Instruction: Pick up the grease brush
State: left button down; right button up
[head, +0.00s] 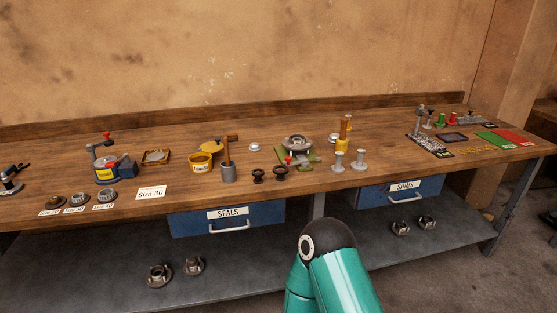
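A wooden handle (226,149) stands upright in a small grey cup (228,174) near the front of the workbench, left of centre. It looks like the grease brush; its lower end is hidden in the cup. A yellow tub (201,166) with a label stands just left of the cup. Its yellow lid (211,147) lies behind it. Neither gripper is in view. A teal arm link of mine rises at the bottom centre, in front of the bench and well apart from the cup.
The wooden bench (130,217) has blue drawers marked SEALS (190,222) and SHIMS (372,196) below.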

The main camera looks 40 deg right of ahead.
aim_at(225, 139)
jog(key=z, duration=0.3)
jog(key=i, duration=0.9)
jog(key=z, duration=0.1)
